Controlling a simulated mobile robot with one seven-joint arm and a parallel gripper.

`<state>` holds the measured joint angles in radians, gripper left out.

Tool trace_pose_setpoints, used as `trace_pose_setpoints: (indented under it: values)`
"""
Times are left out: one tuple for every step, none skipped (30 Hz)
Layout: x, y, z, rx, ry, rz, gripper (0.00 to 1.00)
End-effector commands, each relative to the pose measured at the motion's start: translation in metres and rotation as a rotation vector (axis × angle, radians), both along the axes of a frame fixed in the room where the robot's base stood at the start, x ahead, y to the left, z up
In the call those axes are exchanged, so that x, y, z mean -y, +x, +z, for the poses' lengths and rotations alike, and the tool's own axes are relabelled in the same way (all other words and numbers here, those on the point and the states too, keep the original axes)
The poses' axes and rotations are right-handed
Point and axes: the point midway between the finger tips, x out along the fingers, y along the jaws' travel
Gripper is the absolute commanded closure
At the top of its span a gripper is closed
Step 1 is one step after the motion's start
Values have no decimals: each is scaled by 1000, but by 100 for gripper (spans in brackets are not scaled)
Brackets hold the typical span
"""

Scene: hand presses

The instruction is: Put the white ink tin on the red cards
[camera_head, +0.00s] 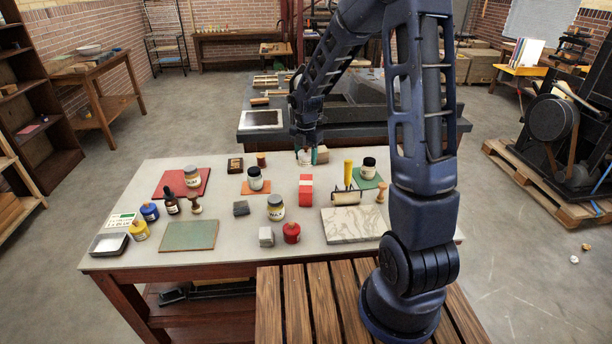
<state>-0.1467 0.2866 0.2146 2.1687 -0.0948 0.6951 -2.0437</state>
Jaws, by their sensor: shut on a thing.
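My gripper (308,153) is over the back edge of the table, pointing down. It is shut on a small whitish thing (303,158) that looks like the white ink tin; the fingers partly hide it. I cannot tell whether it touches the table. A red stack with a pale band (305,184), which looks like the red cards, lies mid-table, in front of my gripper and apart from it. Its top looks bare.
A jar on an orange mat (256,188) is left of the red stack, and a brayer (347,197) and marble slab (352,226) are right.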

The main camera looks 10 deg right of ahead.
Motion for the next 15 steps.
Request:
trace_pose_setpoints:
  values:
    - [0, 0, -12, -3, 0, 0, 81]
    - [0, 0, -17, -3, -1, 0, 81]
    - [0, 0, -25, -3, 0, 0, 81]
    - [0, -1, -29, -3, 0, 0, 81]
    - [0, -1, -33, -3, 0, 0, 81]
    - [0, 0, -38, -1, 0, 0, 81]
    - [0, 0, -41, -1, 0, -1, 81]
    - [0, 0, -43, -1, 0, -1, 81]
    - [0, 0, -45, -1, 1, -1, 81]
    - [0, 0, -46, 0, 0, -2, 81]
    - [0, 0, -47, 1, 1, -2, 81]
    - [0, 0, -49, 1, 1, -2, 81]
    - [0, 0, -51, 1, 1, -1, 81]
    - [0, 0, -53, 0, 0, -1, 81]
    - [0, 0, -57, -1, 0, -1, 81]
